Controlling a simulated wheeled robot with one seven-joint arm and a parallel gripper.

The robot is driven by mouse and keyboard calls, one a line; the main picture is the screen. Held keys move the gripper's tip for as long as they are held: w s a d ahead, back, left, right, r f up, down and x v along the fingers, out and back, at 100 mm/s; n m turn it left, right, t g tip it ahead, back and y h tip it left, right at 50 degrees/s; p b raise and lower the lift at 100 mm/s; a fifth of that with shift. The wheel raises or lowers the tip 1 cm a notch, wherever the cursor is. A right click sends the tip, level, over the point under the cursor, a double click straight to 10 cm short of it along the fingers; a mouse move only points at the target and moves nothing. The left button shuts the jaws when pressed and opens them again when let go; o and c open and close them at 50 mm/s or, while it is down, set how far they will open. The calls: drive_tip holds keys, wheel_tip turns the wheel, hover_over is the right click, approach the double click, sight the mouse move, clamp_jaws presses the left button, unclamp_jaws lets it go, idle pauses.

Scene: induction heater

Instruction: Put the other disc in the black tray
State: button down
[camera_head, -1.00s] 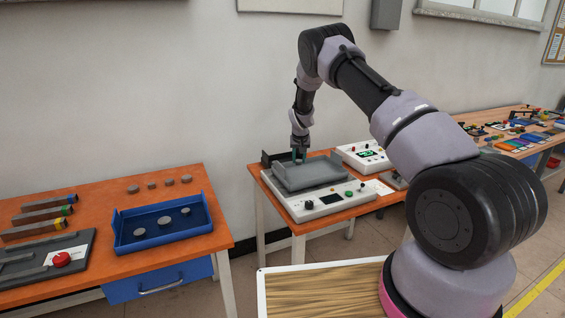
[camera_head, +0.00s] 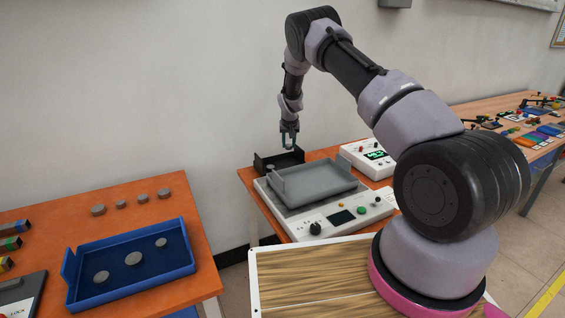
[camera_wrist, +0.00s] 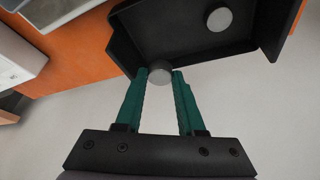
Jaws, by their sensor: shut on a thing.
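My gripper (camera_head: 289,141) is shut on a grey disc, which shows between the green fingertips in the wrist view (camera_wrist: 160,77). The black tray (camera_head: 262,161) stands on the orange table behind the heater. In the wrist view the tray (camera_wrist: 185,45) lies beyond the fingertips, and the held disc is near its edge. I cannot tell the height between them. Another grey disc (camera_wrist: 219,19) lies inside the tray; it also shows in the head view (camera_head: 270,167).
The induction heater (camera_head: 335,215) carries a grey tray (camera_head: 318,180). A white device with a green display (camera_head: 375,154) stands to its right. On the left table, a blue tray (camera_head: 135,287) holds several discs, with several more discs (camera_head: 143,198) behind it.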

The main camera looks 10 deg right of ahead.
sight(288, 164)
wheel_tip(288, 164, down, 8)
drive_tip(key=shift+f, duration=0.15)
idle(0.3)
drive_tip(key=shift+f, duration=0.1)
drive_tip(key=c, duration=0.5)
unclamp_jaws()
